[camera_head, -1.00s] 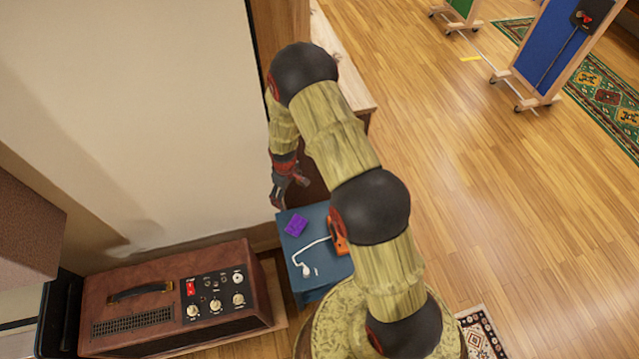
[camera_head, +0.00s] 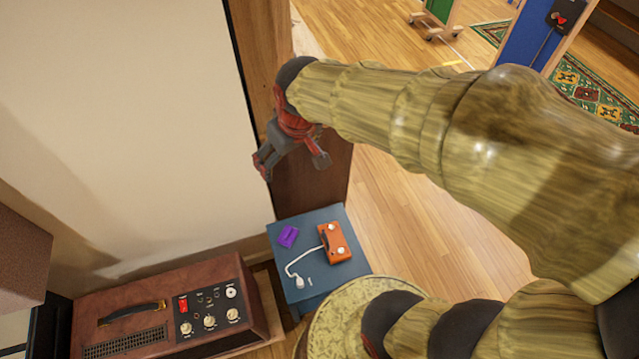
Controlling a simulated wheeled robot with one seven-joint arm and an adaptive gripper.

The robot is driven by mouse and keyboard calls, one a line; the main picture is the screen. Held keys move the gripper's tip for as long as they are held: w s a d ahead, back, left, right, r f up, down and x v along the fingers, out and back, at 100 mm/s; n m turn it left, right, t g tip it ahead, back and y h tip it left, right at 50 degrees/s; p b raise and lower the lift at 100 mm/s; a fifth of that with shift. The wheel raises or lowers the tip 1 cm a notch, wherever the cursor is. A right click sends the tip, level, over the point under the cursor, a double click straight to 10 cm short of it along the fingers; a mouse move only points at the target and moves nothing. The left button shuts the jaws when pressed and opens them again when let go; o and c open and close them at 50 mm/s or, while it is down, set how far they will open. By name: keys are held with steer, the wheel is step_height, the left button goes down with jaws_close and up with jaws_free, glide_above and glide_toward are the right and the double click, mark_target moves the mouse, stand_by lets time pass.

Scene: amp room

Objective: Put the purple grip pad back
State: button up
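The purple grip pad (camera_head: 288,236) lies flat on the top of a small blue table (camera_head: 350,219), near its left edge. My gripper (camera_head: 291,168) is above and beyond the blue table, in front of the brown wooden side of a cabinet. Its fingers are spread apart, and nothing shows between them. The gripper is well apart from the pad.
An orange box (camera_head: 334,243) with white knobs sits on the same table, with a white cable and plug (camera_head: 299,282) beside the pad. A brown amplifier (camera_head: 170,308) stands at lower left. The wooden cabinet (camera_head: 315,180) and pale wall are close to my gripper. Open floor lies to the right.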

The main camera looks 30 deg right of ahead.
steer(key=s+r+m+t, duration=0.1)
steer(key=s+r, duration=0.4)
steer(key=s, duration=0.8)
steer(key=shift+s+m, duration=0.25)
steer(key=shift+m, duration=0.15)
steer(key=shift+r, duration=0.1)
